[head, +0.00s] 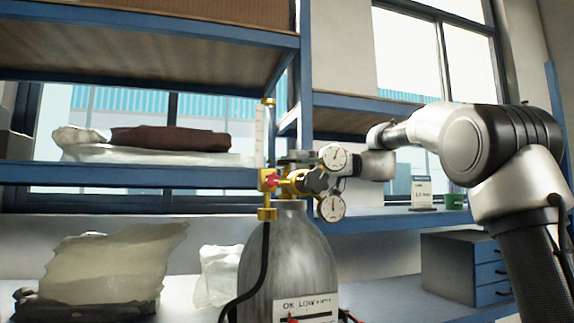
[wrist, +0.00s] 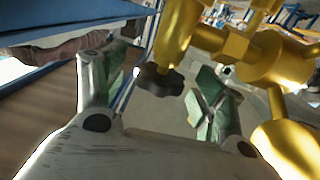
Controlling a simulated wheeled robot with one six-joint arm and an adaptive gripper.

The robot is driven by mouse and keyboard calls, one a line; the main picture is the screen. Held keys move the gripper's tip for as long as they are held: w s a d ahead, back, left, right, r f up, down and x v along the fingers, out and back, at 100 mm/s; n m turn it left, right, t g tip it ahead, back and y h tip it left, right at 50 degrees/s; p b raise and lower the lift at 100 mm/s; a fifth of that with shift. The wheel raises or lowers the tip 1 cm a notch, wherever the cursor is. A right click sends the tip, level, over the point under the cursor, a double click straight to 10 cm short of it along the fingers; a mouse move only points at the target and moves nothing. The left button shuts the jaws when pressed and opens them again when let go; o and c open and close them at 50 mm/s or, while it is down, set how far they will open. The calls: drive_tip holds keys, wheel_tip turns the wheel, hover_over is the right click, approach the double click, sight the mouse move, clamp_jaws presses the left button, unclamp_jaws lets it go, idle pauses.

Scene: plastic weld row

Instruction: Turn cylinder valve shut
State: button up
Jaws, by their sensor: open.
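A grey gas cylinder (head: 288,262) stands upright in the head view, with a brass valve and regulator (head: 290,184) on top. Two round white gauges, an upper one (head: 335,157) and a lower one (head: 332,207), sit at its right. My gripper (head: 298,157) reaches in from the right at the top of the brass fittings, partly hidden behind the upper gauge. In the wrist view my gripper (wrist: 166,84) is open, its green-padded fingers apart. A dark lobed knob (wrist: 160,80) shows between them; I cannot tell whether either finger touches it.
Brass pipework (wrist: 268,62) crowds the right of the wrist view. A blue shelf (head: 130,174) with folded bags stands left of the cylinder. A black hose (head: 262,262) hangs down the cylinder's front. A blue drawer unit (head: 490,272) and a green cup (head: 454,201) are at right.

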drive_tip(key=shift+s+a, duration=0.1)
drive_tip(key=shift+a, duration=0.7)
drive_tip(key=c, duration=1)
drive_tip(key=m+t, duration=0.1)
drive_tip(key=t, duration=0.1)
drive_tip(key=m+t, duration=0.1)
drive_tip(key=t, duration=0.1)
drive_tip(key=shift+s+r+m, duration=0.1)
drive_tip(key=shift+s+m, duration=0.05)
drive_tip(key=shift+m, duration=0.15)
drive_tip(key=shift+c, duration=0.2)
drive_tip(key=shift+m+t, duration=0.9)
drive_tip(key=shift+t, duration=0.7)
drive_tip(key=o, duration=1)
drive_tip(key=shift+o, duration=0.2)
